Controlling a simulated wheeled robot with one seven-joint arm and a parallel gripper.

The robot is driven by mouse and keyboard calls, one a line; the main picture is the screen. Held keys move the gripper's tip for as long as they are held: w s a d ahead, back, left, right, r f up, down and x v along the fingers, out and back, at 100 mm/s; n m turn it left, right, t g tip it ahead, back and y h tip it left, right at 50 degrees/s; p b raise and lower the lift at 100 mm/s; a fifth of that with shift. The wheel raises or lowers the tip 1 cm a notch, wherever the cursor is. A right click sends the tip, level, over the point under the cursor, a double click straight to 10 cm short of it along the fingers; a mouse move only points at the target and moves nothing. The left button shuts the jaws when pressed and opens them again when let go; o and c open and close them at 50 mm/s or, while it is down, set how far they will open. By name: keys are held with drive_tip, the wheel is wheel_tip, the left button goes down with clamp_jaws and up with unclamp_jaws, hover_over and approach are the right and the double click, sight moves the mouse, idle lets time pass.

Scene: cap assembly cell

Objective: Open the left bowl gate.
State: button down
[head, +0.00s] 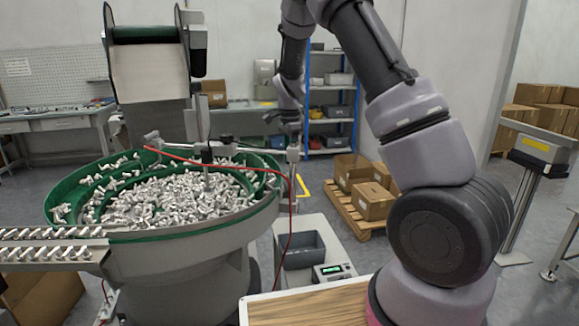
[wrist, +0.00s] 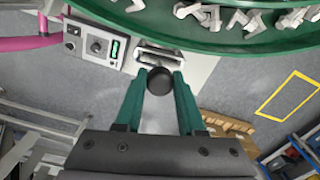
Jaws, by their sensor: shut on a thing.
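The left bowl (head: 190,232) is a green-rimmed vibratory bowl full of small metal parts, and its green rim (wrist: 230,42) crosses the top of the wrist view. My gripper (head: 291,128) hangs just beyond the bowl's right edge, at the end of my arm. In the wrist view my gripper (wrist: 160,84) has its two green fingers closed on a round black knob (wrist: 159,81). The knob's link to the gate is hidden below it, and I cannot tell how far the gate is open. A thin post (head: 292,180) stands below my gripper at the rim.
A grey bin (head: 300,249) and a small control box (head: 335,271) with a green display sit right of the bowl. A red cable (head: 220,163) runs over the bowl. Cartons on a pallet (head: 350,213) stand behind. Metal rails (head: 50,243) leave the bowl at left.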

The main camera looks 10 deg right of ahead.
drive_tip(key=shift+r, duration=0.35)
drive_tip(key=c, duration=0.5)
unclamp_jaws()
wheel_tip(320, 180, up, 11)
drive_tip(key=shift+f, duration=0.15)
